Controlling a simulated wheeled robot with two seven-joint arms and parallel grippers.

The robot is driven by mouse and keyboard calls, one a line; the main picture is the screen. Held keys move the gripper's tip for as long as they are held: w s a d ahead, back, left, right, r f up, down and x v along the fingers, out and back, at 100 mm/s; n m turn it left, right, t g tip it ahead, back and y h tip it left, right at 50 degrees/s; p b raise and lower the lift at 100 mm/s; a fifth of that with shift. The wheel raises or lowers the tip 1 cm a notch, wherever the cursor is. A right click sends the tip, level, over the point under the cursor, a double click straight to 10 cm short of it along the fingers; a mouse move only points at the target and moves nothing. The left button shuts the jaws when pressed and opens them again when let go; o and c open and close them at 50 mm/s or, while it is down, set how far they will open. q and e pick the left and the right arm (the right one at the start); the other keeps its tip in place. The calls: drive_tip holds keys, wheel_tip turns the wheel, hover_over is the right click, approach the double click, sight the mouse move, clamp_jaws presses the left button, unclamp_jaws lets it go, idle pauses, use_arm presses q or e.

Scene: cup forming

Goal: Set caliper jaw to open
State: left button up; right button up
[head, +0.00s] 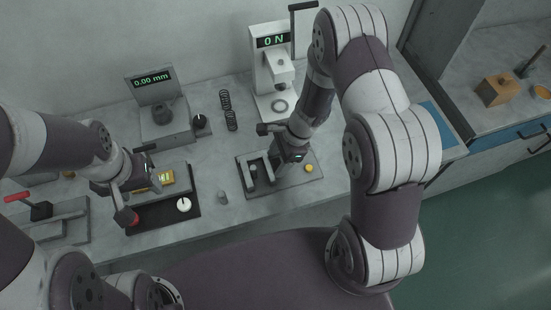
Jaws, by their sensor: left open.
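A grey gauge with a green "0.00 mm" readout (152,79) stands at the back left. It has a dark round part and a black knob (199,121) on its base. I cannot tell for certain which part is the caliper jaw. My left gripper (138,190) is open over the left side of a black plate (165,215), which bears a grey block, a yellow piece (164,177) and a white round knob (184,204). My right gripper (279,145) is above a grey fixture plate (301,189) with a U-shaped part; its fingers are partly hidden.
A force stand reading "0 N" (273,41) stands at the back. Dark springs (228,110) lie beside it. A small grey cylinder (222,197) sits near the front edge. A red-handled clamp (40,211) is at left. A second counter with a wooden block (496,90) is at right.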

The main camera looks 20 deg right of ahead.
drive_tip(key=shift+d, duration=0.15)
drive_tip(key=shift+r, duration=0.25)
drive_tip(key=p+v, duration=0.1)
drive_tip(key=v, duration=1.1)
drive_tip(key=shift+d, duration=0.15)
